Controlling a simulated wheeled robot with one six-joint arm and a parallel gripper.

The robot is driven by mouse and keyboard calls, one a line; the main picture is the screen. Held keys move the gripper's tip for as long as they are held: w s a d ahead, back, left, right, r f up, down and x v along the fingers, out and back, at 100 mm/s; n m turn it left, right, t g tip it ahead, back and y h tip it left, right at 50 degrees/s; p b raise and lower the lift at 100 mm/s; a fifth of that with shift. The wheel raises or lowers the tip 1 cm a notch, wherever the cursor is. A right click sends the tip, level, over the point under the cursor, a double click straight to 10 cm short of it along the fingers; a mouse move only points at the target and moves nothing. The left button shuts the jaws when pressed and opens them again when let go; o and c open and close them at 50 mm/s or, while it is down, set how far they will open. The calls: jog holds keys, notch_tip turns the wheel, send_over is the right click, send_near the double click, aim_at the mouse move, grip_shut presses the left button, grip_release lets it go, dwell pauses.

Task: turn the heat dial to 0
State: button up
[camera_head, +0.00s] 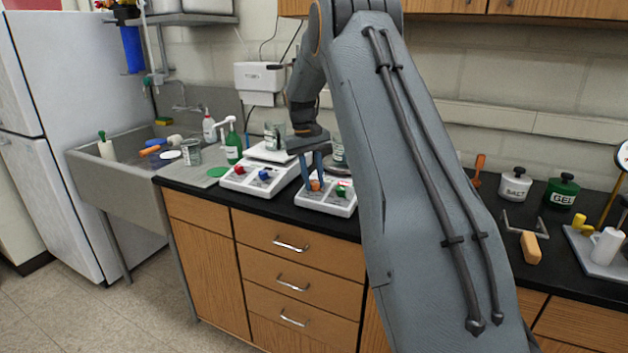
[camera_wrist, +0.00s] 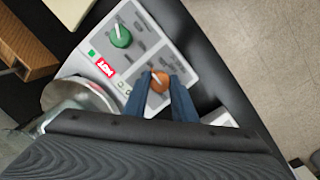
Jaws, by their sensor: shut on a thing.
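A white hotplate-type unit (camera_head: 328,202) stands on the black counter, with an orange dial (camera_head: 316,186) and a green dial (camera_head: 341,190) on its sloped front. In the wrist view the orange dial (camera_wrist: 159,82) has a pale pointer line, and the green dial (camera_wrist: 120,37) sits apart from it. A red label reading HOT (camera_wrist: 105,67) is on the panel. The small markings around the dials are too small to read. My gripper (camera_wrist: 160,88) has its blue fingers closed on both sides of the orange dial. My gripper (camera_head: 311,172) also shows over the panel in the head view.
A second white unit (camera_head: 262,177) with red and blue dials stands close on the left. A glass vessel (camera_wrist: 80,100) sits on the unit beside my gripper. A green bottle (camera_head: 233,148) stands near the sink. My forearm hides the counter's middle.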

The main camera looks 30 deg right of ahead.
aim_at(307, 193)
jog(key=n+h, duration=0.1)
jog(key=n, duration=0.5)
jog(key=shift+a+n, duration=0.1)
jog(key=shift+n, duration=0.2)
dwell(0.4)
jog(key=o, duration=1)
jog(key=shift+o, duration=0.2)
jog(key=b+v, duration=0.2)
jog(key=v, duration=0.5)
jog(key=shift+a+r, duration=0.2)
jog(key=shift+r, duration=0.2)
